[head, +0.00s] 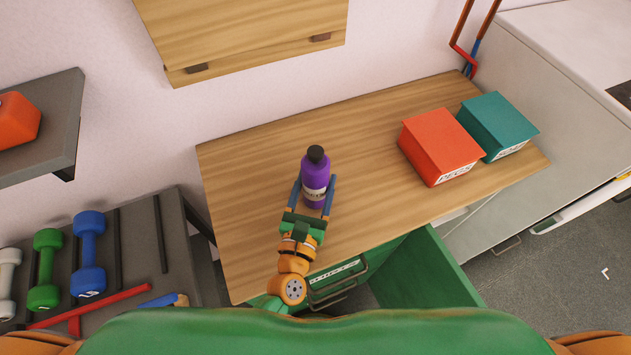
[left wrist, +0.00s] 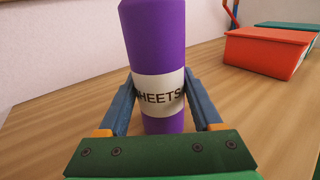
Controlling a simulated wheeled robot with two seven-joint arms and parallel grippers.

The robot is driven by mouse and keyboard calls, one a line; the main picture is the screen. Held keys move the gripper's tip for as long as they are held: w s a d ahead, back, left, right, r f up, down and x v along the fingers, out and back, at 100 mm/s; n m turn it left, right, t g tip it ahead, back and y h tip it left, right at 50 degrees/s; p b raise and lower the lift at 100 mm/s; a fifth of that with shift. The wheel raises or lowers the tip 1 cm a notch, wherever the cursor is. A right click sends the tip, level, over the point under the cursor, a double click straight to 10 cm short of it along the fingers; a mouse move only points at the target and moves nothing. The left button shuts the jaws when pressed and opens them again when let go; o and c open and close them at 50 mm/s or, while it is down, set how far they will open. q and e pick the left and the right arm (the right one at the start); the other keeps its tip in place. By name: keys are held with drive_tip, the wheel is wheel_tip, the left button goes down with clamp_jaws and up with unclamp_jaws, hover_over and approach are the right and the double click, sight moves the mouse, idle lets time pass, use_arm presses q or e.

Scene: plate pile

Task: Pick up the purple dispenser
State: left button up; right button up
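The purple dispenser (head: 315,180) stands upright on the wooden worktop, with a dark cap and a white label. In the left wrist view the dispenser (left wrist: 155,40) fills the middle; its label reads "HEETS" in part, and its top is cut off. My left gripper (head: 316,180) reaches in from the front with one blue finger on each side of the dispenser. In the left wrist view the fingers (left wrist: 159,85) are spread around it, close to its sides at label height; firm contact does not show. My right gripper is not in view.
A red box (head: 437,143) and a teal box (head: 500,122) stand to the right on the worktop (head: 250,165). A wooden wall cabinet (head: 240,35) hangs behind. An open green drawer (head: 430,270) is below the front edge. Dumbbells (head: 88,250) lie at left.

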use_arm(q)
drive_tip(key=c, duration=0.7)
drive_tip(key=shift+w, duration=0.15)
clamp_jaws()
drive_tip(key=shift+r, duration=0.25)
wheel_tip(320, 180, up, 3)
drive_tip(key=p, duration=0.3)
drive_tip(key=s+r+p, duration=0.1)
drive_tip(key=r+p, duration=0.1)
drive_tip(key=s+r+p, duration=0.4)
drive_tip(key=r, duration=0.1)
drive_tip(key=shift+p, duration=0.4)
approach(321, 160)
drive_tip(key=s+r, duration=0.1)
drive_tip(key=s+d, duration=0.1)
drive_tip(key=r, duration=0.1)
drive_tip(key=shift+s+d+r, duration=0.3)
drive_tip(key=shift+s+r, duration=0.05)
drive_tip(key=shift+s, duration=0.05)
